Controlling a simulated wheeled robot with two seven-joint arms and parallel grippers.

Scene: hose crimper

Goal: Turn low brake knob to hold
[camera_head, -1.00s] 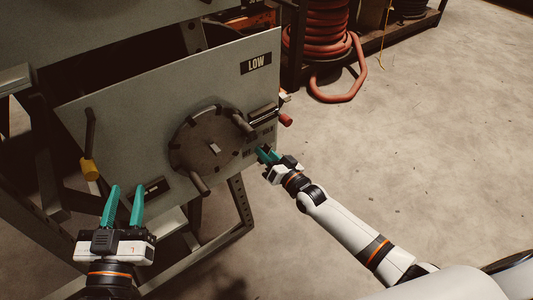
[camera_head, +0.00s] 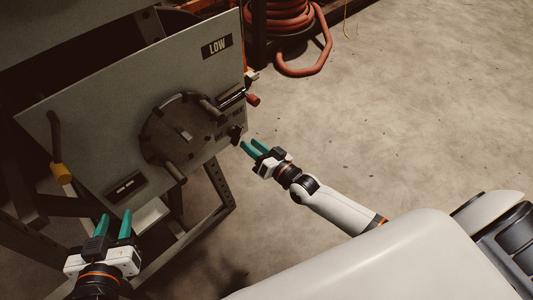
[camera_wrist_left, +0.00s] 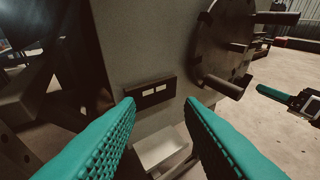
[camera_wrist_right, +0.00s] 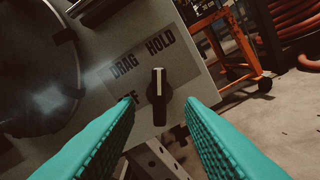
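The low brake knob is a small black knob with a pale pointer line; it shows in the right wrist view (camera_wrist_right: 159,92) and in the head view (camera_head: 235,133) near the lower right corner of the grey LOW panel (camera_head: 80,115). Its pointer stands about upright, below the DRAG and HOLD label (camera_wrist_right: 143,55); part of another word shows at its left. My right gripper (camera_head: 252,147) is open and just off the panel, its fingers on either side of the knob in the wrist view, not touching it. My left gripper (camera_head: 114,224) is open and empty, below the panel's left part.
A round dark wheel (camera_head: 180,128) with jutting handles is left of the knob. A red-tipped lever (camera_head: 253,99) is above it, and a yellow-tipped lever (camera_head: 62,172) is at the panel's left. Floor on the right is clear.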

